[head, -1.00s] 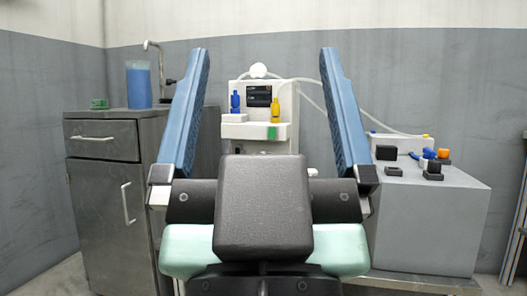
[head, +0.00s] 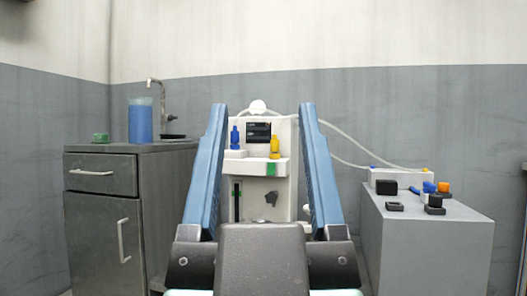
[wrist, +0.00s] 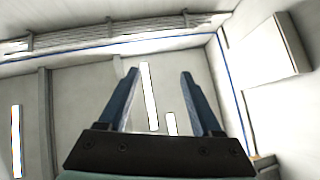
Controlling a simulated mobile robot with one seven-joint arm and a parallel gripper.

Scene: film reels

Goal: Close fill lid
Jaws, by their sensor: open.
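The white machine (head: 283,187) stands by the back wall, straight ahead in the head view. A rounded white part (head: 258,106) sits on its top; I cannot tell whether this is the fill lid or whether a lid stands open. My gripper (head: 262,106) points upward in front of the machine, with its two blue fingers wide apart and nothing between them. The fingers flank the machine in the picture and hide parts of its sides. The wrist view also shows the open, empty gripper (wrist: 159,72), against the ceiling and walls; no lid shows there.
A blue bottle (head: 235,138) and a yellow bottle (head: 274,147) stand on the machine's ledge. A grey cabinet (head: 100,210) with a jar of blue liquid (head: 140,121) is left. A grey block (head: 430,240) with small parts is right. Hoses run from the machine to a white box (head: 402,178).

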